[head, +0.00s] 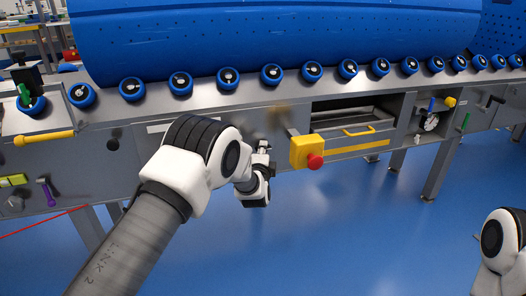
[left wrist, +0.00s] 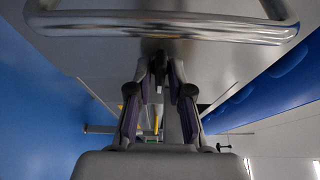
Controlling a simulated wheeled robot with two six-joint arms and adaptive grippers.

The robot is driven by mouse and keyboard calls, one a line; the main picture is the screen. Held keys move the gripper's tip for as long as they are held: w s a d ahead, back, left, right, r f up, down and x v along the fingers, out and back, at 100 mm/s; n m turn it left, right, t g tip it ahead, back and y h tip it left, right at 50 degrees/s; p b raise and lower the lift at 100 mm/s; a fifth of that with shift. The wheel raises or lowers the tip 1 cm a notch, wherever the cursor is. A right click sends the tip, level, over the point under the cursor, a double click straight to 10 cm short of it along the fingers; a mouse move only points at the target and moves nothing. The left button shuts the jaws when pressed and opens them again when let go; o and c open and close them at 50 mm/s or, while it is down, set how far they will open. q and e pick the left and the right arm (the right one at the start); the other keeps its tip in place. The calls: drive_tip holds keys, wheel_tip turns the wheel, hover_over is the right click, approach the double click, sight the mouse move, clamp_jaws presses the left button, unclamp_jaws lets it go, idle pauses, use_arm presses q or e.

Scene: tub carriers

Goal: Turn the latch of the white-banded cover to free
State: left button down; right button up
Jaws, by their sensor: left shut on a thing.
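A white band (head: 172,126) shows on the grey front panel of the machine, mostly covered by my left arm, so the cover under it is largely hidden. My left gripper (head: 262,152) is at the panel, to the right of the band and left of the yellow box. In the left wrist view my left gripper (left wrist: 159,82) has its fingers closed around a small dark latch knob (left wrist: 158,62) standing out from the grey panel. The knob's turn angle cannot be told. My right arm shows at the lower right; its gripper is out of view.
A bright metal bar (left wrist: 165,28) crosses close in the left wrist view. A yellow box with a red button (head: 314,162) sticks out right of my left gripper. An open bay with a yellow handle (head: 358,131) lies beyond it. Blue rollers (head: 271,75) line the top edge.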

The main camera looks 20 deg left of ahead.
use_arm(q)
drive_tip(key=shift+n, duration=0.3)
drive_tip(key=shift+w+d+f+n+t+y+b, duration=0.15)
drive_tip(key=shift+n+y+b, duration=0.95)
drive_tip(key=shift+n, duration=2.55)
drive_tip(key=shift+s+f+n+t+y+b, duration=0.1)
drive_tip(key=shift+n+t+y+b, duration=0.2)
drive_tip(key=shift+n+y, duration=2.45)
drive_tip(key=shift+w+d+f+n+t+y+b, duration=0.1)
drive_tip(key=shift+n+y+b, duration=0.55)
drive_tip(key=shift+n, duration=4.15)
drive_tip(key=c, duration=1.1)
unclamp_jaws()
